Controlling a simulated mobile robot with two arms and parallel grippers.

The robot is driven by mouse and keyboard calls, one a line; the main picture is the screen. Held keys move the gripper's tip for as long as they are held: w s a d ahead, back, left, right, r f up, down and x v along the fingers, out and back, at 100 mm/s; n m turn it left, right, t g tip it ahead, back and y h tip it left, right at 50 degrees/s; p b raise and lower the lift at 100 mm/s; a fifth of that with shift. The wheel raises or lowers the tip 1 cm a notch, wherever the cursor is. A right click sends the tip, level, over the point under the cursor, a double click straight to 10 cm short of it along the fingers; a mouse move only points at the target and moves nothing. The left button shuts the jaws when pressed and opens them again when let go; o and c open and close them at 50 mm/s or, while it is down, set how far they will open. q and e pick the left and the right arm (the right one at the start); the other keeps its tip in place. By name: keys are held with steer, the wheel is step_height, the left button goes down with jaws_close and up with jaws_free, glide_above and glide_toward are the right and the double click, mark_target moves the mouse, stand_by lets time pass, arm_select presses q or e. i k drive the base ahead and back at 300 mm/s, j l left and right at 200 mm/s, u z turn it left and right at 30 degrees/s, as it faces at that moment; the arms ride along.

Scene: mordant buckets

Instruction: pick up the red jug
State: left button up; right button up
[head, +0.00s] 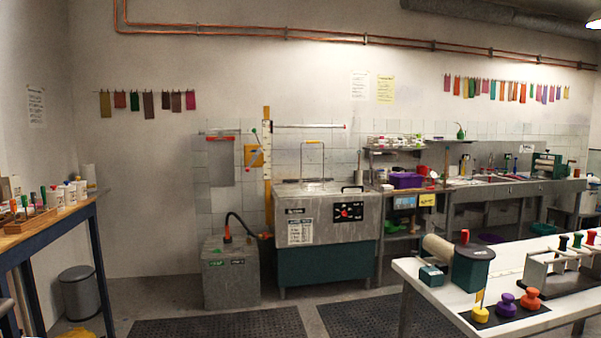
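A small red object (423,170) stands at the back, on the bench right of the big steel vat, just right of a purple bin (406,180). It may be the red jug, but it is too small and far off to be sure of its shape. Neither of my grippers is in view.
The steel vat (328,215) and a grey box with a hose (231,275) stand by the back wall. A white table (420,275) with colored stampers is at front right, a wooden-topped bench (60,213) at left. Dark mats (220,325) cover the floor between them.

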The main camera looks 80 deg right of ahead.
mark_target(421, 170)
steer(key=z, duration=3.55)
